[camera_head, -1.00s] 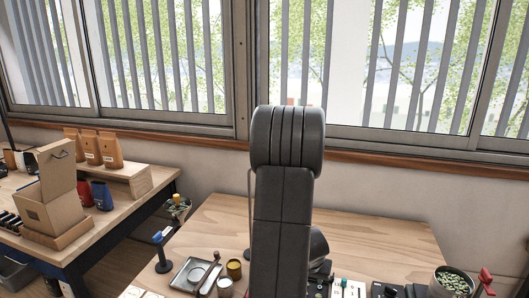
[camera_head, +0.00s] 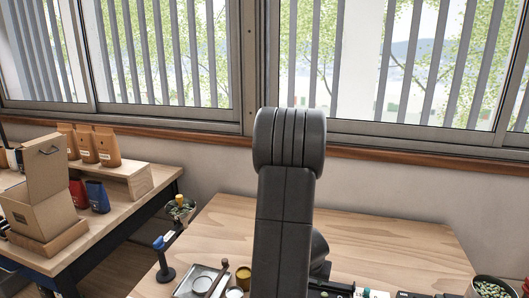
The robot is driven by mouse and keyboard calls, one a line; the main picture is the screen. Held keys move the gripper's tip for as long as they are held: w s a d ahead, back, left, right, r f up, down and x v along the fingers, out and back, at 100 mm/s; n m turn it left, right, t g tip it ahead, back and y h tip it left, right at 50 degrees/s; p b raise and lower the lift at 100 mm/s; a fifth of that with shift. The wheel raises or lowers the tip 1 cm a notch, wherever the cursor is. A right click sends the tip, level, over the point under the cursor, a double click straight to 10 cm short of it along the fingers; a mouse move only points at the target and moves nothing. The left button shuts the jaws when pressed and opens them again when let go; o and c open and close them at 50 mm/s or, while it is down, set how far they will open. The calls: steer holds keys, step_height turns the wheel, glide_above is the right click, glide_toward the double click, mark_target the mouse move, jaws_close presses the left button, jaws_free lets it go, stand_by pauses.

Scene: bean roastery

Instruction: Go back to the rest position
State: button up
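My dark grey arm (camera_head: 287,190) stands up in the middle of the head view, folded, with its rounded joint in front of the window sill. My gripper does not show in this view. The arm hides the middle of the wooden work table (camera_head: 390,245) behind it.
A metal tray (camera_head: 190,284) and small tins (camera_head: 243,276) stand at the table's front left. A pot of green beans (camera_head: 490,289) is at the front right. A left bench (camera_head: 140,205) holds an open cardboard box (camera_head: 45,205) and coffee bags (camera_head: 106,147). The table's back right is clear.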

steer(key=shift+f+b, duration=1.15)
steer(key=shift+f, duration=0.45)
